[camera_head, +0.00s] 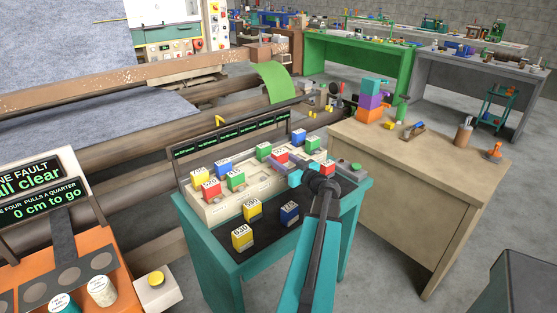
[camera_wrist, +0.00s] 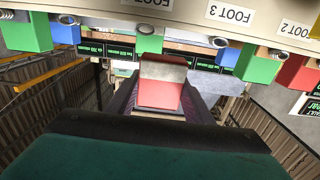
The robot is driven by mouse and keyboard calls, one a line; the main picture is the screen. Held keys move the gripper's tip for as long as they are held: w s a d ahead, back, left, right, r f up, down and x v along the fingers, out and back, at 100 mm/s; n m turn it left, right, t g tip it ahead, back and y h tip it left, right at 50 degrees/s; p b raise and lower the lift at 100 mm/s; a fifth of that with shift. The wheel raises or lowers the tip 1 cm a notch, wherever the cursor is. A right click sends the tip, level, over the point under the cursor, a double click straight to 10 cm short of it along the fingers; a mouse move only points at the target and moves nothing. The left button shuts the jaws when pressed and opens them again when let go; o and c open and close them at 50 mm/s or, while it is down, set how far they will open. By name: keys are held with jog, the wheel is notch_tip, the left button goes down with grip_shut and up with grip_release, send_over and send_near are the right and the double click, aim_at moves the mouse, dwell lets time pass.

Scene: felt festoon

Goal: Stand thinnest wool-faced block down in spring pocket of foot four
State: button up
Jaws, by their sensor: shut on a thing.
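My gripper (camera_wrist: 160,112) is shut on a red block (camera_wrist: 158,95) with a grey face, seen in the wrist view just beyond the dark edge of my gripper. In the head view my gripper (camera_head: 297,179) is over the right part of a pale rack (camera_head: 245,203). Which of the small blocks there is the held one is hard to tell. A FOOT 4 label is not readable, and the pocket under the held block is hidden.
Several coloured blocks stand in the rack, including a green block (camera_head: 236,180) and a blue block (camera_head: 223,167). Two yellow blocks (camera_head: 242,237) and a blue block (camera_head: 289,213) stand on the dark mat in front. A wooden workbench (camera_head: 395,165) is at the right.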

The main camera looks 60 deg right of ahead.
aim_at(278, 152)
jog(key=shift+w+d+f+p, duration=0.15)
jog(key=shift+w+d+p, duration=0.05)
jog(key=shift+w+d, duration=0.7)
jog(key=shift+w+d+f+p, duration=0.1)
jog(key=shift+w+d+p, duration=0.05)
jog(key=shift+w+d, duration=0.65)
jog(key=shift+s+d, duration=0.1)
jog(key=shift+d, duration=0.1)
jog(key=shift+w+d, duration=0.35)
jog(key=shift+d, duration=0.05)
jog(key=shift+a+f+p, duration=0.15)
jog(key=shift+f+p, duration=0.3)
jog(key=shift+f, duration=1.35)
jog(key=shift+s+f, duration=0.1)
jog(key=shift+f, duration=0.05)
jog(key=o, duration=1.1)
jog(key=shift+s, duration=0.1)
jog(key=b+v, duration=0.2)
jog(key=v, duration=0.9)
jog(key=shift+s+a, duration=0.2)
jog(key=shift+s, duration=0.15)
